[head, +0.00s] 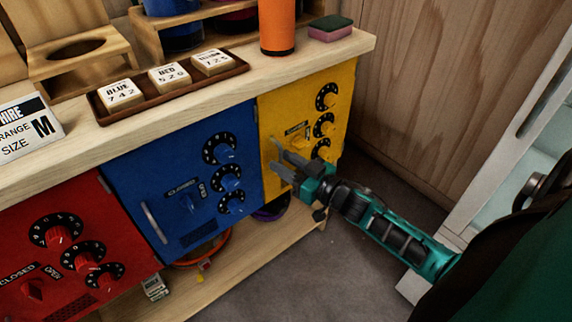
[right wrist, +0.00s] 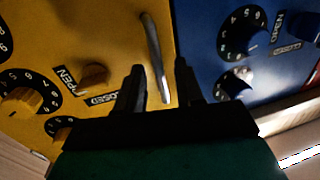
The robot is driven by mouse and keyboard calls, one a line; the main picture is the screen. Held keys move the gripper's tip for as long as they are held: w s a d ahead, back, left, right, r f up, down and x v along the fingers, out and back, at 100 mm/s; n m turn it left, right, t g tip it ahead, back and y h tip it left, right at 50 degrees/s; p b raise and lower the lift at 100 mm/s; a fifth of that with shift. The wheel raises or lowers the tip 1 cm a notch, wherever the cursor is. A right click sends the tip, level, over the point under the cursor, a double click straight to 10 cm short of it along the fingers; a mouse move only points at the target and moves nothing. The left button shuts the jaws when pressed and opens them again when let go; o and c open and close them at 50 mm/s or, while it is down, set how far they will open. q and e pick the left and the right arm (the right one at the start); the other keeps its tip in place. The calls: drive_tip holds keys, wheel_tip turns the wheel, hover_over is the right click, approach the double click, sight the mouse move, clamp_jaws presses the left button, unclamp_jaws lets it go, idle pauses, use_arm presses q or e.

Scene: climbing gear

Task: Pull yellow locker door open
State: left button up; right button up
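The yellow locker door (head: 290,105) is at the right end of the row under the wooden counter and looks shut. It has several black number dials and a yellow latch knob, which shows in the right wrist view (right wrist: 95,76) between OPEN and CLOSED labels. My right gripper (head: 277,158) is in front of the door's left side and hides the handle in the head view. In the right wrist view the metal handle (right wrist: 153,50) stands between my right gripper's (right wrist: 160,78) two fingers, which are apart, with gaps on both sides. My left gripper is not in view.
The blue locker door (head: 125,175) and red locker door (head: 75,255) are to the left, both shut. The counter holds a tray of number blocks (head: 175,82), an orange cylinder (head: 277,28) and a sponge (head: 331,27). A wooden wall (head: 440,80) is at right. Grey floor (head: 300,275) lies in front.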

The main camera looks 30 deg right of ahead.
drive_tip(key=shift+w, duration=0.1)
drive_tip(key=shift+c, duration=0.5)
clamp_jaws()
idle(0.9)
